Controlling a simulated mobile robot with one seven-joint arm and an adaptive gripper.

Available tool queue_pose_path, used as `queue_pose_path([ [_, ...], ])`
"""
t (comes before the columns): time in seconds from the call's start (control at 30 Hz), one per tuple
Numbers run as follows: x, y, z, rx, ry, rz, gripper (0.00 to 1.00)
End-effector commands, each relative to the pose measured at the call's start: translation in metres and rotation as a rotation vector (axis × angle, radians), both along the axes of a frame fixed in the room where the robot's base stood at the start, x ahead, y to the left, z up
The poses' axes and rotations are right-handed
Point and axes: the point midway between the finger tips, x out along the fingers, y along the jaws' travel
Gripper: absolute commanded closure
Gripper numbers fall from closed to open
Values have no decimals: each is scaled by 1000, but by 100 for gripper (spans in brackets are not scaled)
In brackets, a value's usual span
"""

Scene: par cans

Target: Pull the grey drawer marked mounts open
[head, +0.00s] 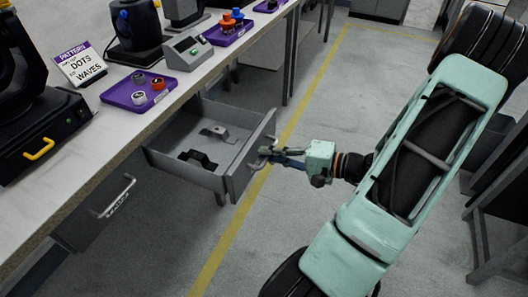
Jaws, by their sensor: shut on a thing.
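A grey drawer (187,181) stands pulled out from under the bench, at the centre left of the head view. Two small mount-like pieces lie inside it, one dark (198,160) and one grey (219,133). My gripper (268,154) is at the outer side of the drawer's front panel (250,157), shut on the drawer handle (262,158). The fingers partly hide the handle. I cannot see a label on this drawer's front from here. A second grey drawer (84,226) to the lower left is closed, with a bar handle (116,197) and a marking too small to read.
The bench top (161,111) holds a purple tray (117,98) with knobs, a sign reading "DOTS to WAVES" (81,64), a small grey box (188,49) and black stage lights. Floor with a yellow line (232,231) lies clear in front of the drawer. Dark furniture (498,215) stands at the right.

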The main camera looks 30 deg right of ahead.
Motion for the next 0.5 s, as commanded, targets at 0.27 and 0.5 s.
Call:
queue_pose_path([
  [0.27,0,0,1,0,-1,0,91],
  [0.5,0,0,0,-1,-1,0,85],
])
